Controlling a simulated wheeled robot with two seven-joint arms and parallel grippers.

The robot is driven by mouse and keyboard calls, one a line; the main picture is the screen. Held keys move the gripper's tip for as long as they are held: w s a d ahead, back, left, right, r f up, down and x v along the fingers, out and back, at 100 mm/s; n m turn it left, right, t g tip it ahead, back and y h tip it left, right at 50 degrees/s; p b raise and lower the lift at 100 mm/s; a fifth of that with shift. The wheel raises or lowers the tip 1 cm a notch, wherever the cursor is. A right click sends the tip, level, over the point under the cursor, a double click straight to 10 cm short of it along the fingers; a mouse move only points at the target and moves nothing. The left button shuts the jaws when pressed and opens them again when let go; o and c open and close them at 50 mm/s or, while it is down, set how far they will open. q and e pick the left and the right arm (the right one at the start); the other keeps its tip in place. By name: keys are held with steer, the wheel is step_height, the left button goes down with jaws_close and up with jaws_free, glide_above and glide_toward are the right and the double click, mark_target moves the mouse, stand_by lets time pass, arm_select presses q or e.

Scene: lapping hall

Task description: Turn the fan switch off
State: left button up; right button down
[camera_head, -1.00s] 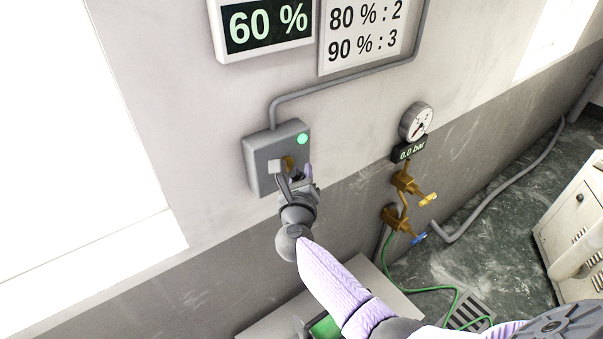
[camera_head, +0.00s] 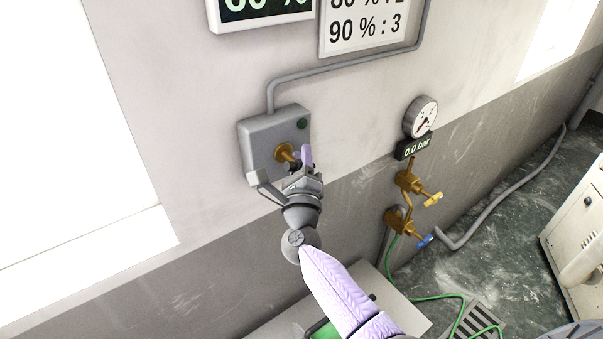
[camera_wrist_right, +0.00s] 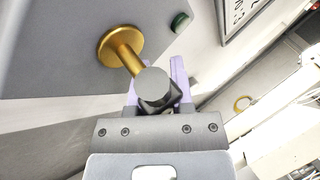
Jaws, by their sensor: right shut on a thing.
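The fan switch is a grey wall box (camera_head: 258,138) with a brass lever mount (camera_head: 284,152) on its front and a dark green lamp (camera_head: 302,124) at its upper right. In the right wrist view the brass lever (camera_wrist_right: 125,58) ends in a grey cylindrical knob (camera_wrist_right: 155,84). My right gripper (camera_head: 300,163) is at the front of the box. In the wrist view its lilac fingers (camera_wrist_right: 158,78) stand on both sides of the knob and are shut on it. In the head view the gripper partly hides the lever. My left gripper is not in view.
A conduit (camera_head: 340,76) runs from the box up to the right. A pressure gauge (camera_head: 421,117) reading 0.0 bar and brass valves (camera_head: 408,182) are right of the box. A light table surface (camera_head: 402,308) is below. A sign (camera_head: 368,28) hangs above.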

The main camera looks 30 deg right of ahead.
steer(key=shift+a+r+n+t+y+b, duration=0.1)
steer(key=shift+n+t+y+b, duration=0.9)
steer(key=shift+n, duration=0.8)
steer(key=shift+a+r+n+t+y+b, duration=0.1)
steer(key=shift+n+t+y+b, duration=0.5)
steer(key=shift+n+t+b, duration=0.85)
steer(key=shift+n+g, duration=0.35)
steer(key=shift+n, duration=0.1)
steer(key=c, duration=0.5)
jaws_free()
steer(key=b+v, duration=0.2)
steer(key=v, duration=0.8)
